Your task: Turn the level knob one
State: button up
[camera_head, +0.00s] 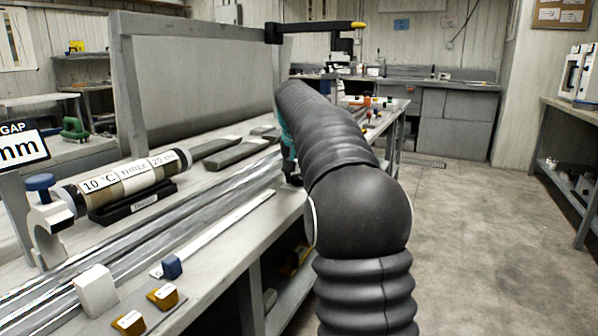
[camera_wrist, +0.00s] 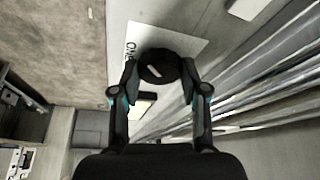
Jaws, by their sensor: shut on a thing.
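The round black level knob (camera_wrist: 158,66) shows in the wrist view, with a short pale mark on its top. It sits on a white plate (camera_wrist: 190,44) whose lettering, partly covered, reads "ONE". My gripper (camera_wrist: 161,75) is shut on the knob, with one finger on each side of it.
A bench (camera_head: 215,270) carries long metal rails (camera_head: 150,235), a labelled core tube (camera_head: 125,180), a blue-topped clamp (camera_head: 40,182) and small blocks (camera_head: 97,290). A frame with a panel (camera_head: 200,85) stands behind. The floor (camera_head: 475,240) at right is clear.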

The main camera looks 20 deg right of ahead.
jog(key=o, duration=1.1)
jog(key=shift+o, duration=0.2)
jog(key=v, duration=1.2)
